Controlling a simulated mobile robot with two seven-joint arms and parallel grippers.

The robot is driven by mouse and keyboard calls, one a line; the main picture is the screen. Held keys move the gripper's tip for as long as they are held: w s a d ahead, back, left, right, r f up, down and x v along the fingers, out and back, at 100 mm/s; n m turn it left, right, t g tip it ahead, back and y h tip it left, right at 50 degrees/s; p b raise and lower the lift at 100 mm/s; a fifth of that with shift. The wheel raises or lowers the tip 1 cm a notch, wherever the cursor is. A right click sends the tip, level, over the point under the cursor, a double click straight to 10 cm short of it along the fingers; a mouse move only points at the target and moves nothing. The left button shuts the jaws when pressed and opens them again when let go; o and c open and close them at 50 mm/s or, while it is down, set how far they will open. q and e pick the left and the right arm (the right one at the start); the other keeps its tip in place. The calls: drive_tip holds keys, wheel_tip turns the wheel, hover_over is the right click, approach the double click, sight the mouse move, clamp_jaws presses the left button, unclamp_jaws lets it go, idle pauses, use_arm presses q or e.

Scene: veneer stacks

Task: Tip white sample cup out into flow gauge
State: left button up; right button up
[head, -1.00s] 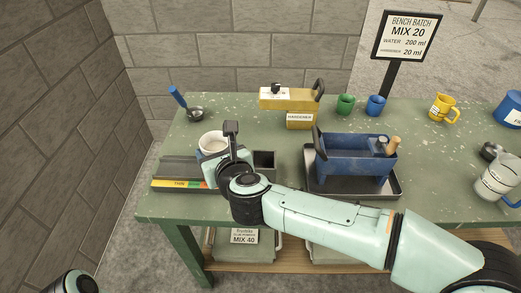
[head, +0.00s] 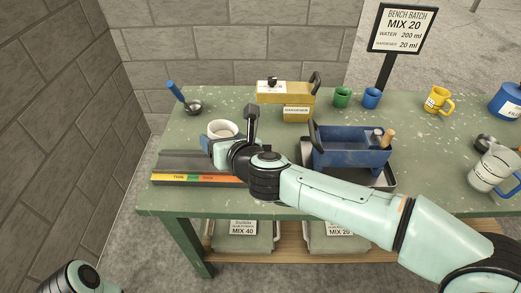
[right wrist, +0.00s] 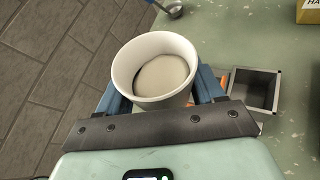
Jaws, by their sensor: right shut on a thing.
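The white sample cup (head: 222,130) is held upright in my right gripper (head: 222,146), above the bench behind the flow gauge. In the right wrist view the cup (right wrist: 123,72) sits between the two blue fingers of the gripper (right wrist: 160,85), with pale grey-beige material inside. The flow gauge (head: 185,162) is a dark grey channel with a yellow, green and orange-red scale along its front edge. My right wrist hides its right end. My left gripper is out of view.
A small square open box (right wrist: 255,88) stands right of the cup in the wrist view. A blue-handled ladle (head: 192,107) lies behind left. A blue caddy (head: 350,150) on a tray and a yellow hardener box (head: 287,95) stand to the right.

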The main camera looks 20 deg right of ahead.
sight(234, 130)
drive_tip(key=shift+w+d+r+m+g+y+p, duration=0.15)
drive_tip(key=shift+d+r+m+y+p, duration=0.15)
drive_tip(key=shift+d+m+p, duration=0.15)
drive_tip(key=shift+w+d+r+m+g+y+p, duration=0.1)
drive_tip(key=shift+d+r+m+g+y+p, duration=0.1)
drive_tip(key=shift+d+m+y+p, duration=0.2)
drive_tip(key=shift+d, duration=0.1)
drive_tip(key=shift+w+d+r+m+p, duration=0.25)
drive_tip(key=shift+d+m+p, duration=0.15)
drive_tip(key=shift+p, duration=0.25)
drive_tip(key=shift+y, duration=0.3)
drive_tip(key=shift+d+r, duration=0.1)
drive_tip(key=shift+d+r+m+p, duration=0.15)
drive_tip(key=shift+m+p, duration=0.1)
drive_tip(key=shift+p, duration=0.25)
drive_tip(key=shift+f, duration=0.2)
drive_tip(key=shift+w+d+f+m+y, duration=0.1)
drive_tip(key=shift+d+f+m+y, duration=0.2)
drive_tip(key=shift+m+y, duration=0.25)
drive_tip(key=shift+f+m+y, duration=0.35)
drive_tip(key=shift+f+m, duration=0.05)
drive_tip(key=shift+m, duration=0.25)
idle(0.5)
